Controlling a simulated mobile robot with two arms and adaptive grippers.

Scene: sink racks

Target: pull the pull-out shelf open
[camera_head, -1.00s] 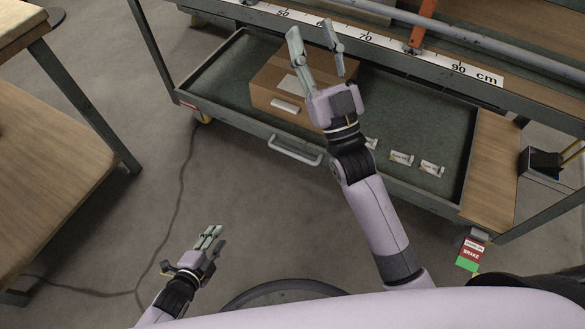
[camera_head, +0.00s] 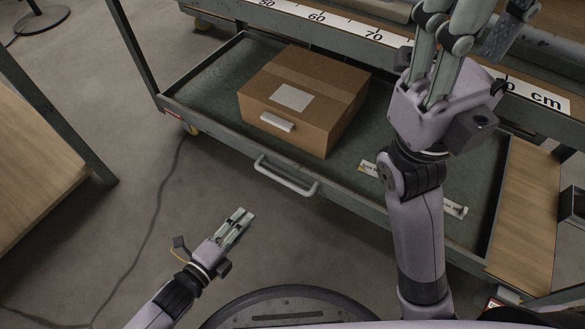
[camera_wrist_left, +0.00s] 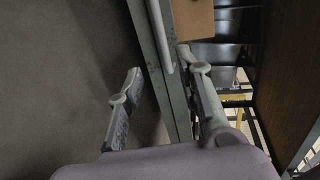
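The pull-out shelf (camera_head: 212,92) is a grey-green tray under the bench, with a pale bar handle (camera_head: 286,178) on its front edge. The handle also shows in the left wrist view (camera_wrist_left: 161,36), beyond the fingers. My left gripper (camera_head: 242,219) is in front of and below the handle, apart from it and empty. In the left wrist view its fingers (camera_wrist_left: 160,78) are spread, with the shelf's front edge beyond them. My right gripper (camera_head: 470,25) is raised over the shelf's right part, fingers apart and empty, hiding part of the bench edge.
A cardboard box (camera_head: 335,112) sits on the shelf. Small labels (camera_head: 455,209) lie partly behind my right arm. A ruler strip (camera_head: 340,27) runs along the bench above. A wooden table (camera_head: 35,165) stands at the left. The floor (camera_head: 130,220) before the shelf has a cable on it.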

